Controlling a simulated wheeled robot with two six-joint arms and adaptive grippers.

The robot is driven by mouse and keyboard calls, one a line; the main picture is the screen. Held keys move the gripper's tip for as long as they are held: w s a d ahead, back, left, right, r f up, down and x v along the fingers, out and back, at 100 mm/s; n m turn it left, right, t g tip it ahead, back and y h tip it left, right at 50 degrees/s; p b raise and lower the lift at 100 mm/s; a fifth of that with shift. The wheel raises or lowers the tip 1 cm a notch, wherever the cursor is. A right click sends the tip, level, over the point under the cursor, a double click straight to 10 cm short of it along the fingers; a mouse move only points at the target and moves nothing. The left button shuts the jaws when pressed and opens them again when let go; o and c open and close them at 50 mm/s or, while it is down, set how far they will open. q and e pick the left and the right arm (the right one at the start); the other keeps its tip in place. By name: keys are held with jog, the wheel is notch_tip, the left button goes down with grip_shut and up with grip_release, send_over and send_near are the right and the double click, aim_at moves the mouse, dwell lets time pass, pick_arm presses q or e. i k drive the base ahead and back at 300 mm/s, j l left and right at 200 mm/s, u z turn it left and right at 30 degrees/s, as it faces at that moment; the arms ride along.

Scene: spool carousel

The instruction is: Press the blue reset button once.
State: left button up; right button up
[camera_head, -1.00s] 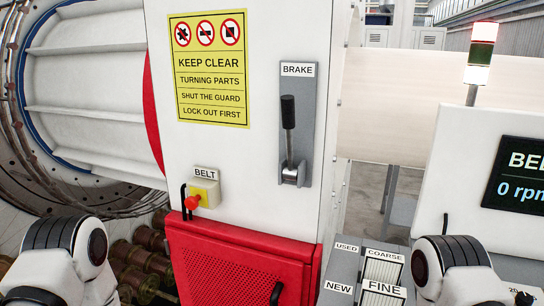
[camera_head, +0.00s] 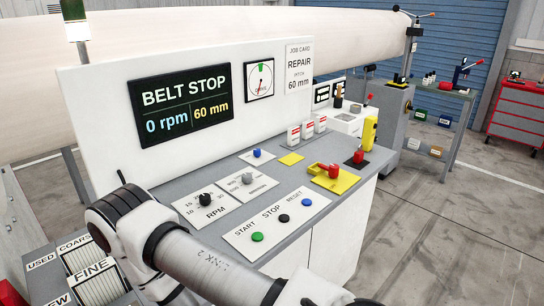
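The blue reset button (camera_head: 306,202) is on a white plate (camera_head: 268,233) on the grey console top. It is at the plate's far right end, by the printed word RESET. A black button (camera_head: 283,218) by STOP and a green button (camera_head: 257,236) by START are on the same plate. Neither gripper shows in the head view. Links of one of my arms cross the lower left and middle of the view, in front of the console's near edge. The reset button is unobstructed.
An RPM knob (camera_head: 206,200), another blue control (camera_head: 257,153) and a red control (camera_head: 333,171) on a yellow base share the console top. A display (camera_head: 182,105) reads BELT STOP, 0 rpm, 60 mm. The floor (camera_head: 440,215) to the right is clear.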

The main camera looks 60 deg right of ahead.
aim_at(305, 202)
jog(key=z, duration=2.1)
